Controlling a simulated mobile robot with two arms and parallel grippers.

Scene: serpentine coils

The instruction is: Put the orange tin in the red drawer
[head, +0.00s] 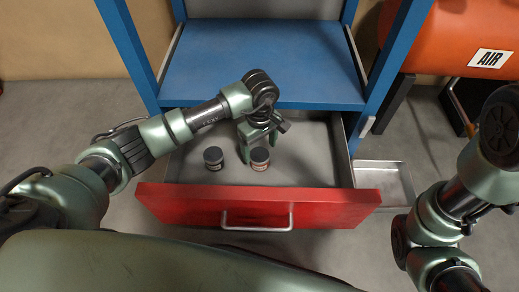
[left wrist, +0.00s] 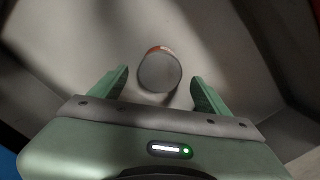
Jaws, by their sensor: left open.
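The orange tin (head: 260,159), with a dark lid and an orange label, stands upright inside the open red drawer (head: 258,206). My left gripper (head: 260,148) is open just above and behind the tin. In the left wrist view the tin (left wrist: 159,72) shows its grey lid and a sliver of orange side, between the open fingers of the gripper (left wrist: 160,78). Gaps show on both sides, so the fingers look apart from it. My right arm is at the right edge, but its gripper is out of view.
A dark tin (head: 213,158) stands in the drawer left of the orange one. A blue frame with a shelf (head: 262,62) is behind. A grey metal tray (head: 385,182) lies right of the drawer. An orange air tank (head: 450,35) is at the back right.

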